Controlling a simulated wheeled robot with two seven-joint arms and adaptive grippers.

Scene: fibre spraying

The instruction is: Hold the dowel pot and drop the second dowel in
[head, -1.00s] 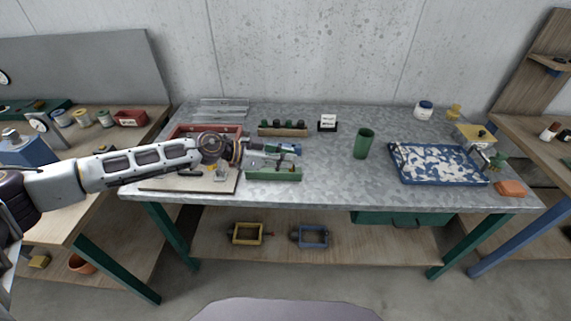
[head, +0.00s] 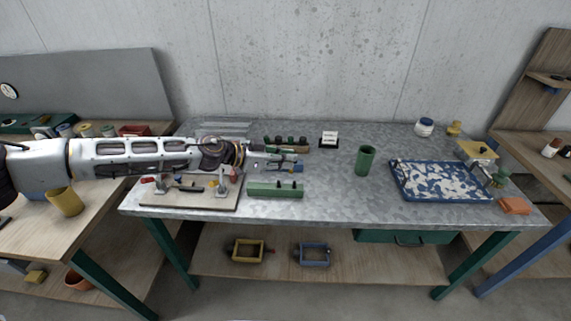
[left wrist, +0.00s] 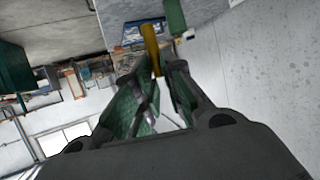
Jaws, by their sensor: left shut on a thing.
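The dowel pot, a green cup (head: 365,160), stands upright on the grey table right of centre, with no gripper touching it. My left gripper (head: 288,164) reaches in from the left over the table, above and behind a green block (head: 275,190), and is left of the pot. In the left wrist view its fingers (left wrist: 158,82) are closed on a slim ochre rod, which looks like the dowel (left wrist: 151,48). A green shape that looks like the pot (left wrist: 174,17) shows beyond the fingertips. My right gripper is not in view.
A blue speckled tray (head: 404,189) lies at the right, with an orange block (head: 515,205) by the edge. A board with clamps (head: 190,203) lies below my left arm. A small white sign (head: 329,139) stands behind. The table around the pot is clear.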

